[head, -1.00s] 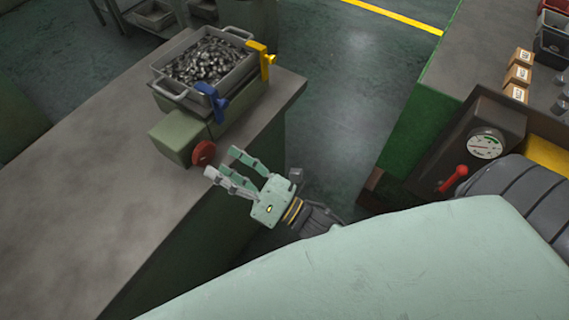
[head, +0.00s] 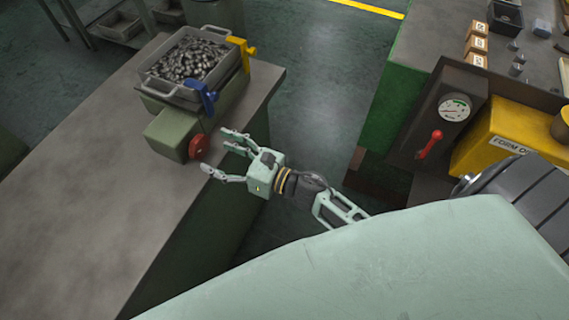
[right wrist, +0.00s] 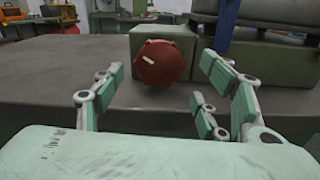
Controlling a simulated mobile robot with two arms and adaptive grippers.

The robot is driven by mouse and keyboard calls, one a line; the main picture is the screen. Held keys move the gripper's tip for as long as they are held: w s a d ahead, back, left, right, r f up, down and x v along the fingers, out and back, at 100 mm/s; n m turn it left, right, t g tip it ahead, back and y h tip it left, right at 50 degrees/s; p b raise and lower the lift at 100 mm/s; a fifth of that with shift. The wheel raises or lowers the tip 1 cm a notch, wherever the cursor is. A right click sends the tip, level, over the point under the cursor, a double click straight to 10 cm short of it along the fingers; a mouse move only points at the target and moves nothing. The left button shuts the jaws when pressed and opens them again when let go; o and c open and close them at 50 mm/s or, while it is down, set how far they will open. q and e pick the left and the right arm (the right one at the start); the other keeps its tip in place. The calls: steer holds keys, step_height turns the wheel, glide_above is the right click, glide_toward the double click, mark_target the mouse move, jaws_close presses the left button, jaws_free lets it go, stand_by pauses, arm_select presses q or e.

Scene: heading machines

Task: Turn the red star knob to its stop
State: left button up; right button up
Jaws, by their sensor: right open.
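The red star knob (head: 198,147) sits on the end face of a green block (head: 172,132) on the bench. In the right wrist view the knob (right wrist: 162,62) faces me, with a white mark slanting toward its upper left. My right gripper (head: 216,150) is open, its fingers pointing at the knob. In the right wrist view the fingers (right wrist: 157,88) spread to the left and right of the knob, and nothing is between them. The fingertips look close to the knob; I cannot tell whether any touches it. My left gripper is not in view.
A grey tray of metal parts (head: 190,62) stands behind the green block, with a blue clamp (head: 204,97) and a yellow clamp (head: 241,50) at its side. The bench top (head: 85,165) is bare toward the front left. A machine with a gauge (head: 454,107) and red lever (head: 430,144) stands right.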

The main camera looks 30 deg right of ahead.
mark_target(203, 148)
steer(key=x, duration=0.5)
steer(key=shift+w+a+r, duration=0.15)
steer(key=shift+a+r, duration=0.05)
steer(key=shift+a, duration=0.15)
steer(key=shift+d+n+p, duration=0.1)
steer(key=shift+n+p, duration=0.25)
steer(key=shift+n, duration=0.35)
steer(key=shift+d+n+p, duration=0.1)
steer(key=shift+n+p, duration=0.45)
steer(key=shift+n, duration=0.65)
steer(key=b+v, duration=0.3)
steer(key=v, duration=0.6)
steer(key=f+m, duration=0.1)
steer(key=f, duration=0.1)
steer(key=d+f+m+h, duration=0.1)
steer(key=f+m, duration=0.1)
steer(key=f+m+h, duration=0.1)
steer(key=f+m, duration=0.1)
steer(key=f, duration=0.1)
steer(key=shift+w+d, duration=0.3)
steer(key=shift+w, duration=0.1)
steer(key=s+d+f+m+g+h+b, duration=0.1)
steer(key=s+d+f+m+g+h, duration=0.1)
steer(key=f+m, duration=0.7)
steer(key=s+d+f+m+g+h+b, duration=0.1)
steer(key=s+d+f+m+h, duration=0.3)
steer(key=f+m, duration=0.6)
steer(key=shift+s+d+f+g, duration=0.4)
steer(key=shift+s+d+f, duration=0.9)
steer(key=shift+f, duration=1.6)
